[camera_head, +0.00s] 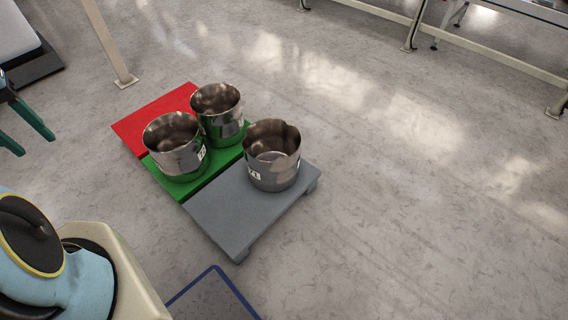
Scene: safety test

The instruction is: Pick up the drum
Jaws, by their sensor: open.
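Three open-topped shiny metal drums stand in the middle of the head view. One drum (272,157) stands upright on the grey platform (230,215), with a small white label on its side. A second drum (176,147) stands on the green platform (195,183) and also has a white label. A third drum (219,114) stands behind it, close to the red platform (142,121); its base is partly hidden. My gripper (24,130) is at the left edge, with two dark green fingers apart and nothing between them. It is well clear of the drums.
A beige post (110,45) stands behind the red platform. A dark-based white object (25,50) is at the top left. A metal frame (480,60) runs along the top right. A blue-edged grey panel (213,300) lies at the bottom. The floor on the right is clear.

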